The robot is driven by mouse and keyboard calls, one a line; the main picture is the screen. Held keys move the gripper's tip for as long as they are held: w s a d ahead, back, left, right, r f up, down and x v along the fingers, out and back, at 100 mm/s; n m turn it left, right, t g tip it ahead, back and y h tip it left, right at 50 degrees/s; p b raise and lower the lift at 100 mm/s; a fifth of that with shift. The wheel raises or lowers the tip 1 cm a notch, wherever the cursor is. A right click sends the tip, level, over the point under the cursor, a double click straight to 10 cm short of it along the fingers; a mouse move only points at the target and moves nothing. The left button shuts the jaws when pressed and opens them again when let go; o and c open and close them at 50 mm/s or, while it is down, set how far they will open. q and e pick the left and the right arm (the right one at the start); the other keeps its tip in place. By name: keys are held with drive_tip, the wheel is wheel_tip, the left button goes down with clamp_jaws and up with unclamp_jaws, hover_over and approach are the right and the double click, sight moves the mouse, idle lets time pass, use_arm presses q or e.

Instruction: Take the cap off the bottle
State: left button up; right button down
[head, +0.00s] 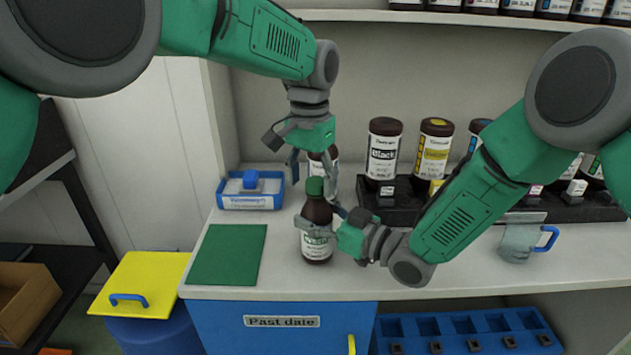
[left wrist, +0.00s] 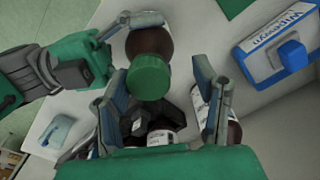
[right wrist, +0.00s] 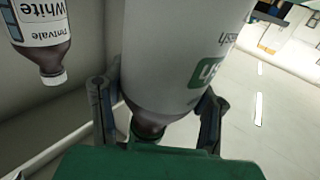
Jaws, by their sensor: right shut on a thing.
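A brown bottle (head: 317,243) with a white label stands upright on the white counter. Its green cap (head: 315,187) is on top; the cap also shows in the left wrist view (left wrist: 148,78). My right gripper (head: 318,218) is shut on the bottle's upper body from the right; the right wrist view shows its white label (right wrist: 185,50) between the fingers. My left gripper (head: 313,178) points down from above. Its fingers are spread, and in the left wrist view the cap appears between them with visible gaps, so it is open.
Another bottle (head: 323,162) stands just behind. A dark rack (head: 400,212) with labelled bottles is behind right. A blue-trimmed tray (head: 250,200) and green mat (head: 228,255) lie left. A clear mug (head: 518,243) stands right. A yellow-lidded bin (head: 140,283) is left of the counter.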

use_arm(q)
drive_tip(key=shift+s+d+r, duration=0.1)
drive_tip(key=shift+d, duration=0.05)
wheel_tip(320, 180, up, 4)
drive_tip(key=shift+s+r, duration=0.1)
drive_tip(key=shift+r, duration=0.1)
drive_tip(key=shift+c, duration=0.3)
drive_tip(key=m, duration=0.2)
drive_tip(key=d+m, duration=0.1)
drive_tip(key=shift+s, duration=0.25)
drive_tip(key=m, duration=0.5)
drive_tip(key=shift+s+d+r+g, duration=0.1)
drive_tip(key=shift+d+r+g, duration=0.2)
drive_tip(key=shift+d+r, duration=0.1)
drive_tip(key=m, duration=0.2)
drive_tip(key=r+m, duration=0.1)
drive_tip(key=m, duration=0.1)
drive_tip(key=shift+w+r, duration=0.15)
drive_tip(key=shift+w, duration=0.05)
drive_tip(key=m, duration=0.1)
drive_tip(key=a+r+m, duration=0.1)
drive_tip(key=m, duration=0.1)
drive_tip(key=shift+w+r+m, duration=0.1)
drive_tip(key=shift+w+m, duration=0.2)
drive_tip(key=shift+w, duration=0.1)
drive_tip(key=shift+m, duration=0.3)
drive_tip(key=shift+s+f, duration=0.1)
drive_tip(key=shift+f, duration=3.85)
